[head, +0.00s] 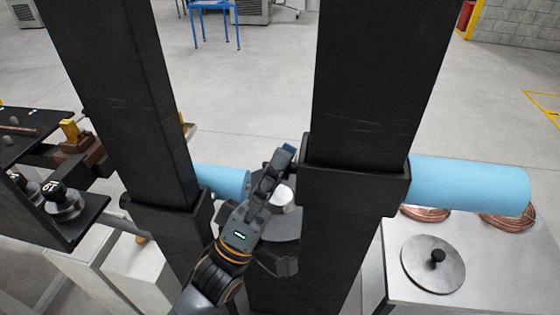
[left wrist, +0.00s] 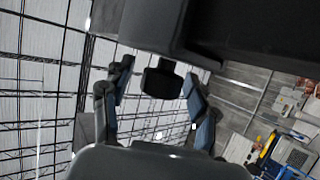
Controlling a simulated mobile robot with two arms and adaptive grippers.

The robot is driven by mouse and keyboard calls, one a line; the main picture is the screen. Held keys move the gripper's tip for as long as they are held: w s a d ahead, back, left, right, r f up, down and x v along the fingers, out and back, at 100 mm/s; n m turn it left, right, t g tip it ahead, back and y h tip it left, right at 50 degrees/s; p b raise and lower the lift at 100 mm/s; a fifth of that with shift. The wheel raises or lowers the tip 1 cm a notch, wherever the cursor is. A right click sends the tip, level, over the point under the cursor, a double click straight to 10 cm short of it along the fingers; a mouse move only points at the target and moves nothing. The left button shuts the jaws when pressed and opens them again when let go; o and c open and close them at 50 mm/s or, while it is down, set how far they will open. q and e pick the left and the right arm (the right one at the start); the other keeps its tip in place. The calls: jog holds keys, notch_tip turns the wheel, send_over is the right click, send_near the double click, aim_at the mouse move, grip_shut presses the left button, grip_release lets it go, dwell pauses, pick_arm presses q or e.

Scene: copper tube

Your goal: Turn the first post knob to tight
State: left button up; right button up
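Two thick black posts rise in the head view, a left post (head: 125,90) and a right post (head: 372,80), each with a wider black collar low down. My left gripper (head: 278,170) is between them, its fingertips close to the right post's collar (head: 355,185). In the left wrist view my left gripper (left wrist: 158,76) is open, its blue-padded fingers spread. A small dark block-like knob (left wrist: 161,84) appears between them, with visible gaps on both sides. In the head view this knob is hidden behind the gripper. Its tightness cannot be told. My right gripper is not in view.
A light-blue cylinder (head: 470,186) sticks out right of the right post; another (head: 222,181) lies between the posts. A light table (head: 385,270) holds copper coils (head: 508,218) and a round metal disc (head: 415,265). A dark shelf (head: 35,215) with black knobs is left.

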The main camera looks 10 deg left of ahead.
pick_arm(q)
jog(key=v, duration=1.2)
